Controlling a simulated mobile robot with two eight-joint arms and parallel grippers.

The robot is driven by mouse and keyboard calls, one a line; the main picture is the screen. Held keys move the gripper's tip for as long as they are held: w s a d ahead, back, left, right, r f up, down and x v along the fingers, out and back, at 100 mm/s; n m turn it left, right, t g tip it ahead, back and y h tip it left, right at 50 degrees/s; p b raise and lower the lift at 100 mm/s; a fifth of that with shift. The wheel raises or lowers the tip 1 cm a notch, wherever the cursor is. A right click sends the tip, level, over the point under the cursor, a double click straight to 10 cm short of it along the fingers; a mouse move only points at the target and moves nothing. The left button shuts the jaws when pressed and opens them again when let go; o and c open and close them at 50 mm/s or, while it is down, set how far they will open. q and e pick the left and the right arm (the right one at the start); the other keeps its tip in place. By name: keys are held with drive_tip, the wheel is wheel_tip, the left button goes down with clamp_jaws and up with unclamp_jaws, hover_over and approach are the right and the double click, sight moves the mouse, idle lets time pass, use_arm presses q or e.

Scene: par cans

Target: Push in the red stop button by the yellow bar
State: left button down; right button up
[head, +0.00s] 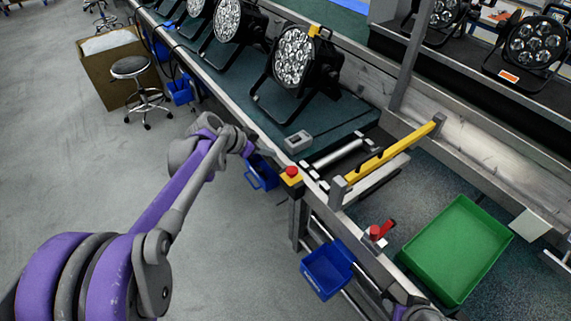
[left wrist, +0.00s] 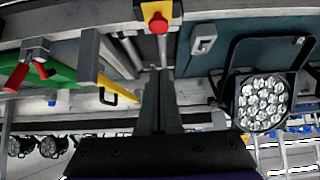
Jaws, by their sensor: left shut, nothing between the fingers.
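The red stop button (head: 291,171) sits on a small yellow box at the near edge of the line, by the near end of the yellow bar (head: 390,153). In the left wrist view the button (left wrist: 158,25) appears beyond my fingertips, with a gap in the picture. My left gripper (left wrist: 158,73) is shut and empty, pointing toward the button's side. In the head view my left gripper (head: 262,147) is left of the button, its fingers hard to make out. A bit of my right arm shows at the bottom edge; its fingers are unclear.
A red-handled device (head: 379,233) and a green tray (head: 457,250) lie to the right. A grey box (head: 298,141) and a par can (head: 296,62) stand on the green bench behind the button. Blue bins (head: 327,269) hang below the edge. The floor at left is open.

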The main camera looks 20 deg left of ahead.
use_arm(q)
hover_over(295, 168)
drive_tip(key=s+a, duration=0.2)
drive_tip(key=f, duration=0.7)
drive_tip(key=shift+d+f, duration=0.15)
drive_tip(key=shift+d, duration=0.05)
wheel_tip(295, 168, down, 2)
drive_tip(key=shift+s+a+f+b, duration=0.15)
drive_tip(key=shift+f+b, duration=0.1)
drive_tip(key=shift+b, duration=0.05)
drive_tip(key=shift+f, duration=0.6)
use_arm(e)
drive_tip(key=shift+f, duration=0.3)
